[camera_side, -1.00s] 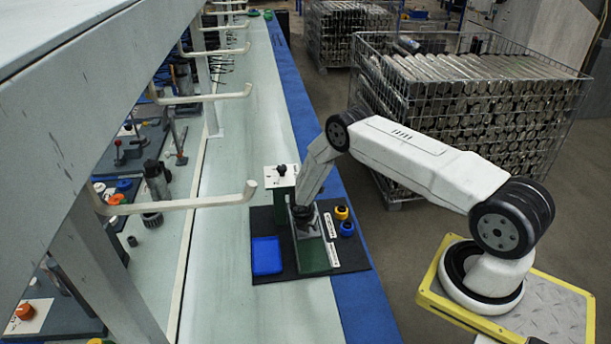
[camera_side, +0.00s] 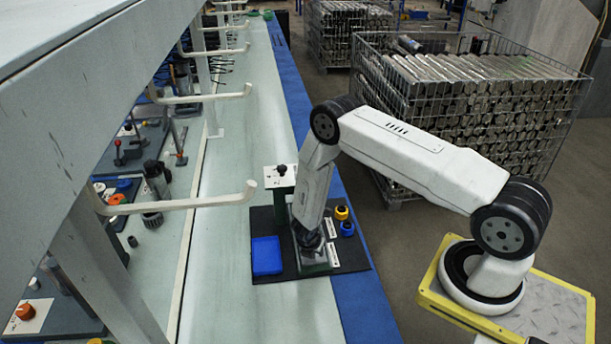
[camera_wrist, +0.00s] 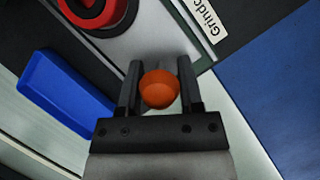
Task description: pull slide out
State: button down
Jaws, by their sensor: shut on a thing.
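The slide's orange knob (camera_wrist: 159,88) sits between the two dark fingers of my gripper (camera_wrist: 158,68) in the wrist view. The fingers are shut on the knob from both sides. In the side view my gripper (camera_side: 312,250) is low over the front part of the green fixture (camera_side: 318,268). It hides the knob and most of the slide there, so I cannot tell how far out the slide is. A red ring (camera_wrist: 97,12) on the fixture is near the top of the wrist view.
A blue tray (camera_side: 266,256) lies left of the fixture on a black mat (camera_side: 272,278). A yellow cup (camera_side: 342,212) and a blue cup (camera_side: 347,229) stand to the right. A white hook rail (camera_side: 190,203) sticks out at left. The bench's near side is clear.

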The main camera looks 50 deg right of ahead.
jog(key=shift+s+a, duration=0.6)
jog(key=shift+a, duration=0.1)
jog(key=shift+f, duration=0.1)
jog(key=shift+c, duration=1.4)
grip_release()
jog(key=shift+d, duration=0.1)
jog(key=shift+r, duration=0.25)
jog(key=shift+a+r, duration=0.2)
jog(key=shift+r, duration=0.25)
jog(key=v, duration=0.6)
jog(key=shift+r, duration=0.25)
jog(key=shift+s+a, duration=0.1)
jog(key=shift+a, duration=0.05)
